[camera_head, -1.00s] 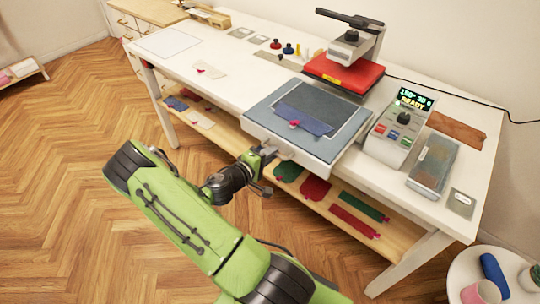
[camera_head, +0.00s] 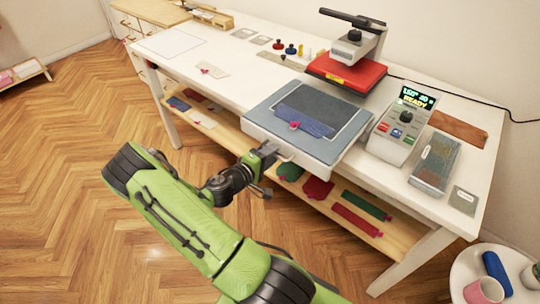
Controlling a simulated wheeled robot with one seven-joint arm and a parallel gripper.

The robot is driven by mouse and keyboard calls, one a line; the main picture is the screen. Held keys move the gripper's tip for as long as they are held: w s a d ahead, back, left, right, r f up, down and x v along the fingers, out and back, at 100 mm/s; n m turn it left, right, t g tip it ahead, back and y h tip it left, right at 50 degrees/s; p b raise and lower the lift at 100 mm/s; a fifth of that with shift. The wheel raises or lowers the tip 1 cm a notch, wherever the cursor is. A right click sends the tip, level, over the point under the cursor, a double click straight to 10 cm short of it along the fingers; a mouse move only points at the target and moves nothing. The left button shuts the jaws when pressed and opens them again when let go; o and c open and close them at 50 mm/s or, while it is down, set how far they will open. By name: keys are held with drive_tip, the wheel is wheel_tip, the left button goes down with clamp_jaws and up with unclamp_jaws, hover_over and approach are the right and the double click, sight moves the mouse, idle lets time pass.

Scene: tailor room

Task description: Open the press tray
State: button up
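The press tray (camera_head: 262,125) is a grey, flat tray at the front edge of the white table, out in front of the heat press (camera_head: 345,72) with its red plate. A dark blue cloth piece (camera_head: 303,122) with a small pink-red mark lies on the tray's dark grey pad. A thin handle (camera_head: 287,158) shows on the tray's front face. My gripper (camera_head: 271,153) is at this handle and appears shut on it; the fingertips are small and partly hidden. The tray overhangs the table's front edge.
A control box (camera_head: 402,126) with a lit display reading READY stands right of the tray, beside a clear-lidded case (camera_head: 435,163). A lower wooden shelf (camera_head: 222,130) holds folded cloths. A round side table (camera_head: 462,270) stands at lower right. Floor is clear on the left.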

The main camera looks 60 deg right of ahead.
drive_tip(key=v, duration=1.5)
drive_tip(key=shift+a+p, duration=0.3)
drive_tip(key=shift+a, duration=0.05)
drive_tip(key=shift+r, duration=0.1)
drive_tip(key=s+a+r+n+t+y, duration=0.1)
drive_tip(key=s+a+r+t+y, duration=0.3)
drive_tip(key=a+r+y, duration=0.3)
drive_tip(key=s+a+r+t+y, duration=0.4)
drive_tip(key=a+r+y, duration=0.4)
drive_tip(key=a, duration=0.5)
wheel_tip(320, 180, up, 2)
drive_tip(key=shift+a+r+n, duration=0.15)
drive_tip(key=shift+r+n, duration=0.1)
drive_tip(key=shift+n, duration=0.15)
